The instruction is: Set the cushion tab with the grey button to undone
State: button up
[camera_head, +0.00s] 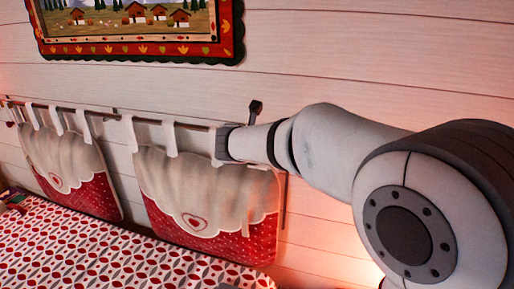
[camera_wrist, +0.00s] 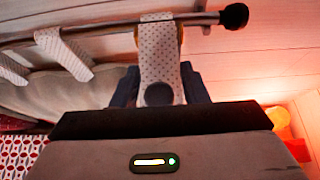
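A pale dotted cushion tab (camera_wrist: 158,52) hangs over the dark rail (camera_wrist: 110,27) near its knobbed end in the wrist view. A round grey button (camera_wrist: 158,94) shows at the tab's lower end, flat against the fabric. My gripper (camera_wrist: 160,84) has one dark finger on each side of this tab, close to its edges. I cannot tell whether the fingers press on it. In the head view my gripper (camera_head: 222,142) is at the upper right corner of the right cushion (camera_head: 205,190) and hides that tab and button.
A second cushion (camera_head: 68,165) hangs further left on the same rail. Other tabs (camera_wrist: 62,52) show to the left in the wrist view. A red-and-white patterned bedcover (camera_head: 90,250) lies below. A framed picture (camera_head: 135,25) hangs above. An orange glowing thing (camera_wrist: 277,122) is at right.

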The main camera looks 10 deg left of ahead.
jog(key=shift+o, duration=0.9)
jog(key=shift+s+a+f, duration=0.1)
jog(key=shift+s, duration=0.1)
jog(key=shift+s, duration=0.1)
jog(key=b+v, duration=0.1)
jog(key=v, duration=0.6)
jog(key=shift+s+r+b, duration=0.25)
jog(key=shift+b, duration=0.15)
